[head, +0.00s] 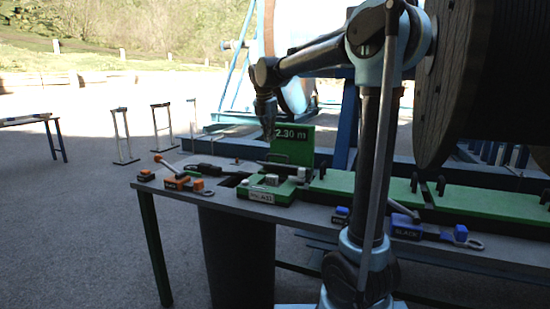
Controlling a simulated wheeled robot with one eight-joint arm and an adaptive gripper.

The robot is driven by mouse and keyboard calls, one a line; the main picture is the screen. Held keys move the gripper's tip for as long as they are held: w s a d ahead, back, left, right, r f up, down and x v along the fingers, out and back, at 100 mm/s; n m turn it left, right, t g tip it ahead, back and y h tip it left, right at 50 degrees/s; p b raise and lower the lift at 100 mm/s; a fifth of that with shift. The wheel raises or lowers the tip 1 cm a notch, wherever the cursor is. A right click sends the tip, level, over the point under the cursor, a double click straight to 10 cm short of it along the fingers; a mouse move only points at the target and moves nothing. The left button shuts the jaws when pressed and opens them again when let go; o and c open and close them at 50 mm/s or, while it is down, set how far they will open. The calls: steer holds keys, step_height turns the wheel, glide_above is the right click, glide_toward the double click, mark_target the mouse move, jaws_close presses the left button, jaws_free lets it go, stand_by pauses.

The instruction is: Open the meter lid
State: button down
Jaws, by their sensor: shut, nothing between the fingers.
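The green meter (268,189) sits on the bench left of centre, with pale blocks on top and a white label on its front. Behind it a green panel (301,147) reading "2.30 m" stands upright. I cannot tell whether this panel is the lid or a fixed display. A thin bar shows low in front of the panel. My gripper (268,134) is shut and empty, pointing down at the panel's upper left edge. Its fingertips are small and dark, and I cannot tell whether they touch the panel.
An orange-handled tool (181,183) lies left on the bench (222,203). Long green covers (335,186) run to the right, with a blue tool (408,229) in front. A large cable reel (456,85) stands at the right. My arm hides part of the bench.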

mark_target(274, 156)
steer(key=w+f+n, duration=0.1)
steer(key=f, duration=0.2)
steer(key=w+d+f+n, duration=0.1)
steer(key=f, duration=0.2)
steer(key=w+f+t, duration=0.1)
steer(key=f, duration=0.2)
steer(key=shift+w+d+f+n, duration=0.15)
steer(key=shift+d+f+n, duration=0.25)
steer(key=shift+w+d, duration=0.2)
steer(key=shift+w, duration=0.35)
